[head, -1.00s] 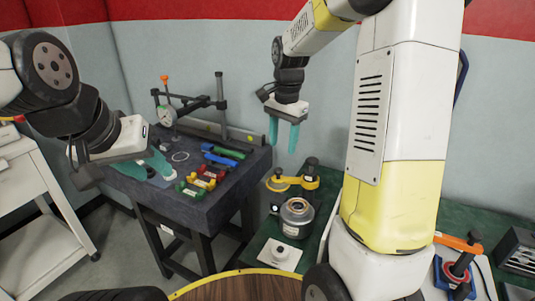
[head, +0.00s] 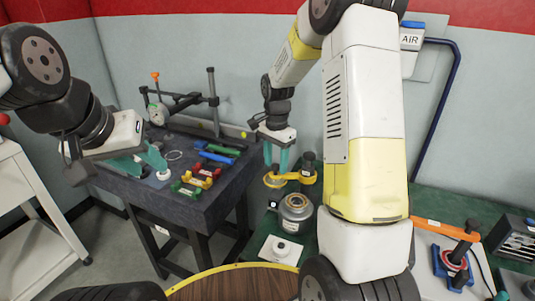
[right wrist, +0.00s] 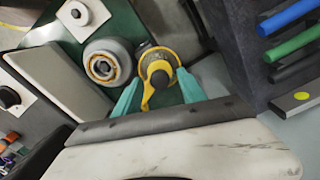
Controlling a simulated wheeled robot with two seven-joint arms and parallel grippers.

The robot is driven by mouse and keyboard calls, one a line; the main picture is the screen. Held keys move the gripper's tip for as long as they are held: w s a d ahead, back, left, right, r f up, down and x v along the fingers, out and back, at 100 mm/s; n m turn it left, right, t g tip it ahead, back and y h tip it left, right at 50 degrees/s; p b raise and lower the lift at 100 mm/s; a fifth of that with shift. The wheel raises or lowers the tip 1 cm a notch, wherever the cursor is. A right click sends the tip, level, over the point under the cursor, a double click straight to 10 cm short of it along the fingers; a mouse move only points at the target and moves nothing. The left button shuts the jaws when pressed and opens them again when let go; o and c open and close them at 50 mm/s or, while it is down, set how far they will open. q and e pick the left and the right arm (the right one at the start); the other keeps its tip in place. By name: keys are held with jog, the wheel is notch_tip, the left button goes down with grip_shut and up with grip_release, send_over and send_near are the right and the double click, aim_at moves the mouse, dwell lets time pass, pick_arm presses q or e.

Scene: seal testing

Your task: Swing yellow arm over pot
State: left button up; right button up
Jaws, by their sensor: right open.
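The yellow arm (head: 302,177) sits on a dark post on the green bench, with a ring at its left end. In the right wrist view the yellow arm (right wrist: 157,68) lies between the two teal fingertips. The pot (head: 295,212) is a grey metal cylinder in front of the arm; it also shows in the right wrist view (right wrist: 100,66). The arm's ring is behind and left of the pot in the head view. My right gripper (head: 276,165) is open around the arm's ring end; contact cannot be told. My left gripper (head: 148,167) is open and empty above the dark table.
The dark table (head: 205,212) holds coloured clamps, blue and green tubes and a gauge stand (head: 180,103). A red-and-blue fixture (head: 455,262) with an orange lever stands at right.

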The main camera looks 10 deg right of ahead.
grip_shut()
dwell(1.4)
